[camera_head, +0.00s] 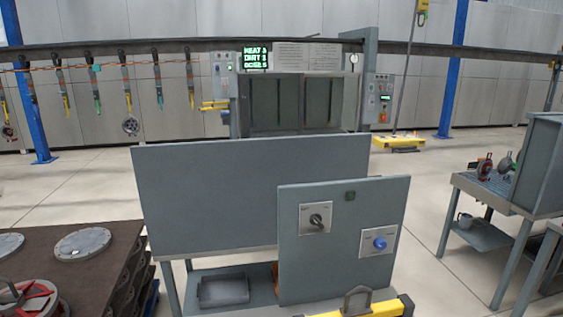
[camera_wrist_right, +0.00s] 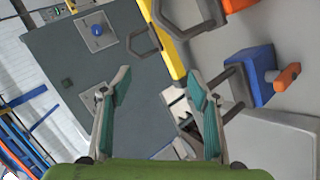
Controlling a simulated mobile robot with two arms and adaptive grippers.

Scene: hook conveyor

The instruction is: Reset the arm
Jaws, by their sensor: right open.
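My right gripper (camera_wrist_right: 160,95) shows in the right wrist view with its two teal-padded fingers spread wide and nothing between them. Beyond the fingers is a grey control panel with a rotary switch and a blue knob (camera_wrist_right: 97,30). In the head view the same grey panel (camera_head: 335,265) stands at the front centre, with its rotary switch (camera_head: 318,218) and blue knob. Neither gripper shows in the head view, and my left gripper is in no frame.
A yellow bar with a grey handle (camera_head: 357,300) lies at the front bottom. A dark table (camera_head: 100,250) with round metal lids stands at left. A grey workbench (camera_head: 490,195) stands at right. Tools hang from an overhead rail (camera_head: 200,42). A blue block (camera_wrist_right: 250,75) sits right of the gripper.

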